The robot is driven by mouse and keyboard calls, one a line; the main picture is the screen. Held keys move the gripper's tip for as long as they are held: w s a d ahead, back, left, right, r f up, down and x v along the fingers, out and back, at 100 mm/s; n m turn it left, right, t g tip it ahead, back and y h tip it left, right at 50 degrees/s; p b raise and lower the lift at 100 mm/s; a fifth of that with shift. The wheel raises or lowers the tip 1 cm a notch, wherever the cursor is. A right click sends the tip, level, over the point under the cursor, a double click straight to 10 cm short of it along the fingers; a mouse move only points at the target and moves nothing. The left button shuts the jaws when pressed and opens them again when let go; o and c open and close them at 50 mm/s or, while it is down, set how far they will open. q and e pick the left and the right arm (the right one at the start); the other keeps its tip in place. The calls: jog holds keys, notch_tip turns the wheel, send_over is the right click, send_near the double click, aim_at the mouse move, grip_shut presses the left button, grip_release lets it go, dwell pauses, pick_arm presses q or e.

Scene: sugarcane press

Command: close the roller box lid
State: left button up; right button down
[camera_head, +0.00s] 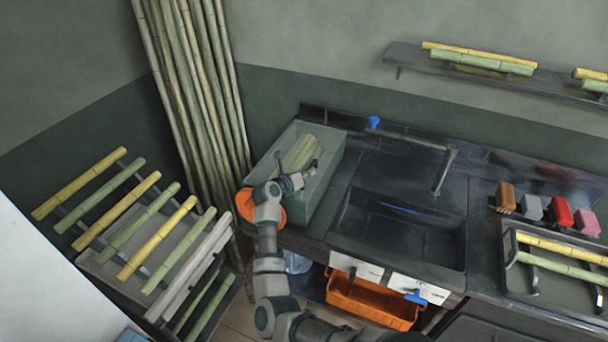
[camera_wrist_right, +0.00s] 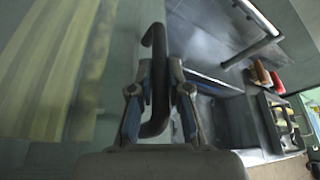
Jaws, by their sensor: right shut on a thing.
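The roller box (camera_head: 328,190) is grey-green and stands at the left end of the dark counter. Pale green cane-like rollers (camera_head: 298,153) show inside it. My right gripper (camera_head: 312,168) is over the box's right part. In the right wrist view it is shut on a dark, bent handle (camera_wrist_right: 158,50), which stands up between the fingers. The rollers (camera_wrist_right: 75,70) lie left of the handle there, seemingly behind a clear panel. I cannot tell the lid's exact angle. My left gripper is not in view.
A sink basin (camera_head: 400,228) with a dark faucet (camera_head: 445,168) is right of the box. Tall canes (camera_head: 200,90) lean in the corner behind it. A cane rack (camera_head: 125,215) stands at left. An orange crate (camera_head: 370,300) sits below the counter. Colored blocks (camera_head: 560,212) and a tray lie at right.

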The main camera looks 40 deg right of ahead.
jog(key=shift+s+f, duration=0.1)
jog(key=shift+f, duration=0.35)
jog(key=c, duration=1.4)
grip_release()
jog(key=shift+a+r, duration=0.1)
jog(key=shift+a, duration=0.15)
jog(key=v, duration=1.1)
jog(key=shift+a+r, duration=0.15)
jog(key=shift+a, duration=0.1)
jog(key=shift+d, duration=0.15)
